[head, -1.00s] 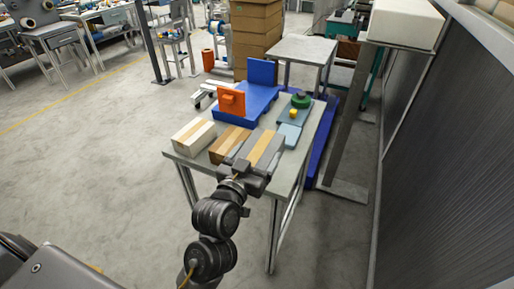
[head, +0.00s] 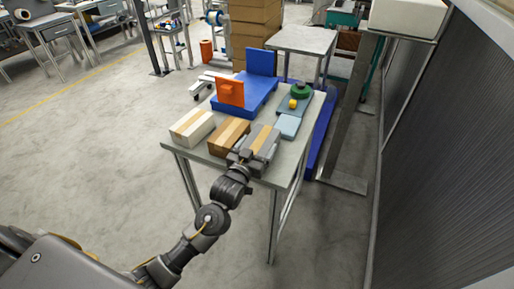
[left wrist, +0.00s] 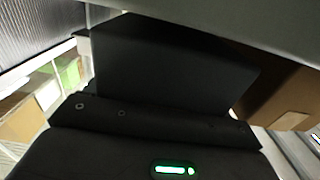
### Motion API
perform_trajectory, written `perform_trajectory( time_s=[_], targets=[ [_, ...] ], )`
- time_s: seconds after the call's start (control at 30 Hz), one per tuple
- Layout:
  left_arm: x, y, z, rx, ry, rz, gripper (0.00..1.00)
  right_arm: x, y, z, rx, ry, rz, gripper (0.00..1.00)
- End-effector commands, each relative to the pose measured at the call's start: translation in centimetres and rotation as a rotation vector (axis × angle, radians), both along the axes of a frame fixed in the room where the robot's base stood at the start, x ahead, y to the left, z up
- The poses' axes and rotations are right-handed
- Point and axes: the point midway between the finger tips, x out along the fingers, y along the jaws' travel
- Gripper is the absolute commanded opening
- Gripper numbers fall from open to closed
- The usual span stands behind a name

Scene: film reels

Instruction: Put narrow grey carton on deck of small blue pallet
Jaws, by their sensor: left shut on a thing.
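The narrow grey carton (head: 265,135), with a tan tape stripe, is at the front right of the table, right of a brown carton. My left gripper (head: 252,157) is shut on its near end. I cannot tell whether the carton touches the tabletop. A grey surface across the top of the left wrist view (left wrist: 270,22) is probably this carton. The small blue pallet (head: 262,91) lies farther back on the table, with an upright blue panel at its far end. Its deck is largely bare. My right gripper is out of view.
A white carton (head: 192,127) and the brown carton (head: 228,137) stand left of the grey one. A blue-grey tray (head: 287,125), a yellow ball (head: 293,104) and a green ring (head: 301,90) are on the right.

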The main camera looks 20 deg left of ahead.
Motion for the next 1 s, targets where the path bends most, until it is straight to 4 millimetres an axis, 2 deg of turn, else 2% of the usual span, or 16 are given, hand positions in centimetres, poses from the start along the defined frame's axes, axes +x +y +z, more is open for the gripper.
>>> perform_trajectory(
  time_s=[0.1,0.47,0.5,0.6,0.9,1.0],
  targets=[
    [0.0,0.0,-0.7,0.0,-0.003,0.0,0.48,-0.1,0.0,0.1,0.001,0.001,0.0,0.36],
    [0.0,0.0,-1.1,0.0,-0.005,0.001,0.48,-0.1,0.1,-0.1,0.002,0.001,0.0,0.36],
    [0.0,0.0,-1.1,0.0,-0.002,0.001,0.86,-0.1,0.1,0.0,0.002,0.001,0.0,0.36],
    [0.0,0.0,-1.1,0.0,-0.002,0.001,0.99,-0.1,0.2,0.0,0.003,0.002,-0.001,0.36],
    [0.0,0.0,-0.6,0.0,-0.003,0.001,1.0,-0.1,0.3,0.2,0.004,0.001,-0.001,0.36],
    [-1.2,0.1,-0.9,-0.001,-0.001,0.0,1.0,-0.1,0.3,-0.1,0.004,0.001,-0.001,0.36]
  ],
)
